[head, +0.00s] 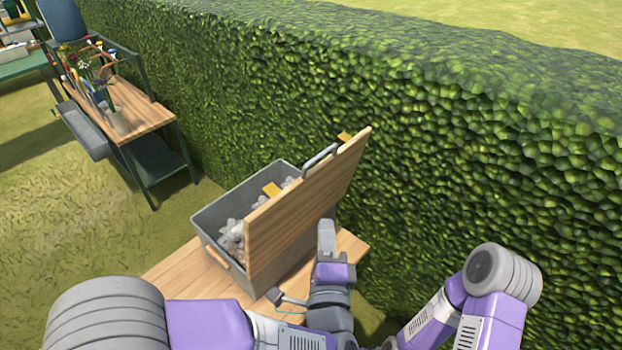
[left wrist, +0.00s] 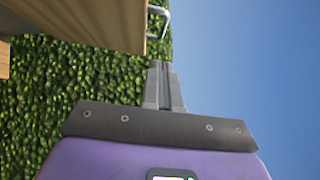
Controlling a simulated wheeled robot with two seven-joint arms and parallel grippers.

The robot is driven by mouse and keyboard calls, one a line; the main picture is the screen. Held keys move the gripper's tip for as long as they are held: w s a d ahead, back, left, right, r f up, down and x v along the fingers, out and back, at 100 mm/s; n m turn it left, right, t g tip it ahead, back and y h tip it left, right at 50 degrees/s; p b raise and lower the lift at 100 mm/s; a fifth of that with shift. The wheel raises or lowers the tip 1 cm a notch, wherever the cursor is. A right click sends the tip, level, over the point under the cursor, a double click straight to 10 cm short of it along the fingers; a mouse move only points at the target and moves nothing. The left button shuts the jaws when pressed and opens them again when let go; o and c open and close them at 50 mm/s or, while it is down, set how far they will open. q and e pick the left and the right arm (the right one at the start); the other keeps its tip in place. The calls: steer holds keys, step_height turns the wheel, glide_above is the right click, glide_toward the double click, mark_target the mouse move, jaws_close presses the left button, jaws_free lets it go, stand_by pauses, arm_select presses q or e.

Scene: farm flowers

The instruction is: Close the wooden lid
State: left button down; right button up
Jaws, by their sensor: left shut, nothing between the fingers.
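The wooden lid (head: 305,205) stands raised and tilted along the right side of a grey metal box (head: 213,232). A grey metal handle (head: 319,157) sits at the lid's upper edge. The lid (left wrist: 95,25) and its handle (left wrist: 160,20) also show in the left wrist view at the upper left. My left gripper (head: 327,236) is shut and empty, just right of the lid, on its outer side. In the left wrist view my left gripper's fingers (left wrist: 164,85) are together below the handle, apart from it. My right gripper is not in view.
The box stands on a wooden table (head: 180,275) and holds whitish-grey items (head: 235,235). A tall hedge (head: 420,120) runs close behind and to the right. Another table (head: 145,112) with flowers and pots stands at the upper left. Grass is free at the left.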

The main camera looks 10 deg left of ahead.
arm_select(q)
steer(key=w+a+r+p, duration=0.1)
steer(key=w+a+p, duration=0.3)
steer(key=w+p, duration=0.3)
steer(key=w, duration=0.4)
steer(key=shift+w+r, duration=0.35)
